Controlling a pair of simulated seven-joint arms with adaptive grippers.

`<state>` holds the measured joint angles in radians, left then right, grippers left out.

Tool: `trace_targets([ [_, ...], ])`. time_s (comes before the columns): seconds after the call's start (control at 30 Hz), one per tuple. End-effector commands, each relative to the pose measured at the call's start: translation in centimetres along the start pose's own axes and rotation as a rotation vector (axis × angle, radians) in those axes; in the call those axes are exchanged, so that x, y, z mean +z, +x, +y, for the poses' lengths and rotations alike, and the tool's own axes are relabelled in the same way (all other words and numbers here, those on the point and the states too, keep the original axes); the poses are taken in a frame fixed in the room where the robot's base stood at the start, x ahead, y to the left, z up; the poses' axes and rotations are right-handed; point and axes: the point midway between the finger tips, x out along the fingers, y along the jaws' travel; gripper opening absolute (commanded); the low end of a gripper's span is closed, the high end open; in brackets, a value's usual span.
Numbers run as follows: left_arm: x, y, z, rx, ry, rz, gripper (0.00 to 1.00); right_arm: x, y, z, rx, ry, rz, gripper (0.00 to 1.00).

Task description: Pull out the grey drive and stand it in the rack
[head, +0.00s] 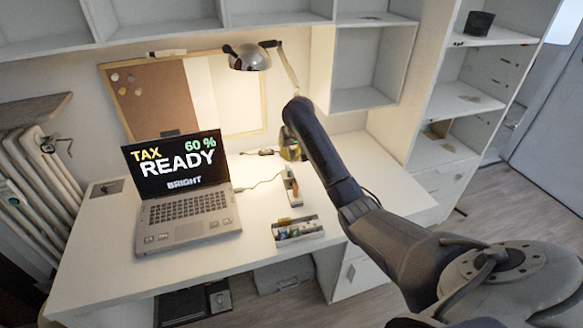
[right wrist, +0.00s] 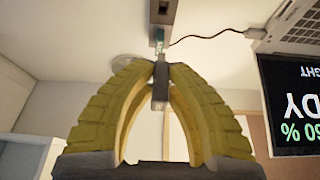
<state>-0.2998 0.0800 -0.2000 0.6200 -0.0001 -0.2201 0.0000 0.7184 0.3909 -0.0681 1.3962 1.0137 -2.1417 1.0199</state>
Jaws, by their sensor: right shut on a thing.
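My right gripper (head: 291,152) is over the desk to the right of the laptop. In the right wrist view its yellow fingers (right wrist: 160,68) are closed at the tips on the grey drive (right wrist: 160,90), a small grey block. The drive is too small or hidden to make out in the head view. A narrow grey strip (head: 293,202) lies just in front of the gripper, with a teal piece (right wrist: 158,38) at its near end in the wrist view. A grey divided tray (head: 298,237), which looks like the rack, holds several small items. My left gripper is not in view.
An open laptop (head: 188,205) stands on the left of the white desk (head: 100,245). A thin cable (head: 262,181) runs from it to the strip. A desk lamp (head: 250,60) stands behind. My right arm covers the desk's right part.

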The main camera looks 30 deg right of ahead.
Motion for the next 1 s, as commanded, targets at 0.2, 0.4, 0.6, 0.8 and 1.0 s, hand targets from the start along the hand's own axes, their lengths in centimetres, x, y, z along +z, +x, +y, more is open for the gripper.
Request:
trace_targets([
  [0.2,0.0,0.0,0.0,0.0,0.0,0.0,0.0,-1.6,-3.7,0.0,-0.001,0.0,0.003,0.0],
  [0.4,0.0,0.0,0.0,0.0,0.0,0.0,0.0,-2.3,-5.5,-0.1,-0.001,0.0,0.002,0.0],
  [0.6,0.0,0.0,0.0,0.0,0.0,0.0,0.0,-2.8,-6.7,0.0,-0.001,-0.001,0.001,0.0],
  [0.8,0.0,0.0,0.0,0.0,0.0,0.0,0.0,-3.1,-7.5,0.0,0.0,0.001,0.001,0.0],
  [1.0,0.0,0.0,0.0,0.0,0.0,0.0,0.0,-3.4,-8.0,0.0,-0.001,-0.001,0.001,0.0],
])
